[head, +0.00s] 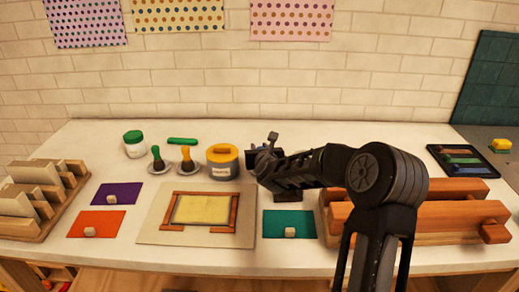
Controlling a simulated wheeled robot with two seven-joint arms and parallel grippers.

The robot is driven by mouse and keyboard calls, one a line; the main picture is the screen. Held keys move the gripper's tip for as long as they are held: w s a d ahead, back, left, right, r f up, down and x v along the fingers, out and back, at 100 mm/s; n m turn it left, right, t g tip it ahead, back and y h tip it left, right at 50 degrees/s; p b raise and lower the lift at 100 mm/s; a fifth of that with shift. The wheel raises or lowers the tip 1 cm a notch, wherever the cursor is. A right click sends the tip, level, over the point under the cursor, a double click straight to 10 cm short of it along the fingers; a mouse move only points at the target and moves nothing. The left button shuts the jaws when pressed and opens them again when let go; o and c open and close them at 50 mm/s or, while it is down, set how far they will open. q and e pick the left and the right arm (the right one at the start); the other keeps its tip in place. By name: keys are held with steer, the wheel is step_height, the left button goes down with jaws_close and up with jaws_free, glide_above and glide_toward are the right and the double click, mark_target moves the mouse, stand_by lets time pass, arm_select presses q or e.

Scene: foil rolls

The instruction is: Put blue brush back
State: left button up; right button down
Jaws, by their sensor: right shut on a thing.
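My right gripper (262,152) reaches in from the right over the back middle of the table, just right of a grey tin with a yellow lid (222,162). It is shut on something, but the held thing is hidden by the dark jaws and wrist. I cannot make out a blue brush anywhere. A green-handled brush (156,156) and a yellow-handled brush (186,158) stand upright on small saucers left of the tin, bristles down. My left gripper is not in view.
A green-lidded jar (134,144) and a green bar (182,141) lie behind the brushes. A framed yellow sheet (203,209) is front centre, a teal card (289,226) beside it. Wooden blocks (450,220) fill the right; a wooden rack (40,195) stands left.

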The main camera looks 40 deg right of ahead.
steer(key=c, duration=0.6)
jaws_free()
steer(key=shift+r, duration=0.1)
stand_by(0.6)
step_height(320, 180, up, 9)
steer(key=p, duration=0.4)
stand_by(0.7)
steer(key=shift+f, duration=0.2)
stand_by(0.4)
